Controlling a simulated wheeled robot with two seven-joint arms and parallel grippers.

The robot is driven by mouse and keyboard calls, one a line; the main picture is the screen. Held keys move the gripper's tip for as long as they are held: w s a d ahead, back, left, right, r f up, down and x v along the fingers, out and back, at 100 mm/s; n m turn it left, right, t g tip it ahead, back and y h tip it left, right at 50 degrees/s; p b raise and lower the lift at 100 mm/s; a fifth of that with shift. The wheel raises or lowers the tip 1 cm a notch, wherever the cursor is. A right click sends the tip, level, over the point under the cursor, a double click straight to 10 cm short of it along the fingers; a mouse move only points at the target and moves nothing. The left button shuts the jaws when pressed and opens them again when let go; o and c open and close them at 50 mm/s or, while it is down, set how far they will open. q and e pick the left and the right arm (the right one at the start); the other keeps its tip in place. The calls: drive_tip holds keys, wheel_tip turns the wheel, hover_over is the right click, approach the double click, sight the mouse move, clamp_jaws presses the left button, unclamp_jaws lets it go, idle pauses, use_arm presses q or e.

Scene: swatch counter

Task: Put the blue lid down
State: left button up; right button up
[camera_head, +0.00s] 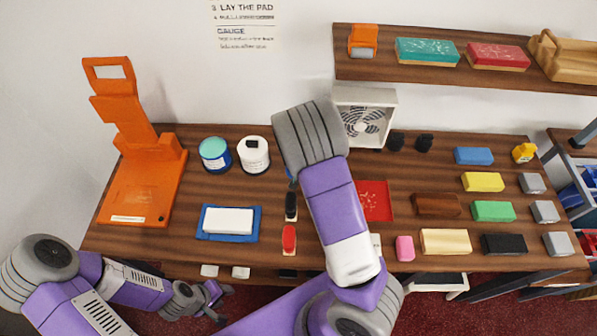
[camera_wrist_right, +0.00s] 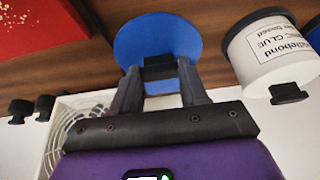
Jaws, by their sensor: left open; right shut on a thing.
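The blue lid (camera_wrist_right: 158,38) is a round disc with a black knob (camera_wrist_right: 158,68), seen in the right wrist view. My right gripper (camera_wrist_right: 160,85) is shut on that knob, with dark wood behind the lid; I cannot tell whether the lid touches the wood. In the head view my right forearm and wrist hide this gripper and nearly all of the lid. A blue jar with an open teal top (camera_head: 215,154) stands on the counter, left of a white jar with a black knob (camera_head: 254,155). My left gripper (camera_head: 215,299) is open and empty off the counter's front edge.
An orange stand (camera_head: 140,185) fills the counter's left. A white block on a blue pad (camera_head: 230,222), black and red pieces, a red square (camera_head: 376,202) and a fan (camera_head: 365,118) lie around my right arm. Several coloured blocks fill the right. Bare wood shows left of the blue pad.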

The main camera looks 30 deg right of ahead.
wheel_tip(320, 180, down, 5)
drive_tip(key=shift+b, duration=0.45)
drive_tip(key=shift+f, duration=0.3)
drive_tip(key=shift+f, duration=0.15)
drive_tip(key=o, duration=1)
drive_tip(key=shift+o, duration=0.2)
drive_tip(key=shift+r, duration=0.3)
drive_tip(key=p+v, duration=0.3)
drive_tip(key=v, duration=0.8)
drive_tip(key=shift+s+r, duration=0.15)
drive_tip(key=shift+r, duration=0.2)
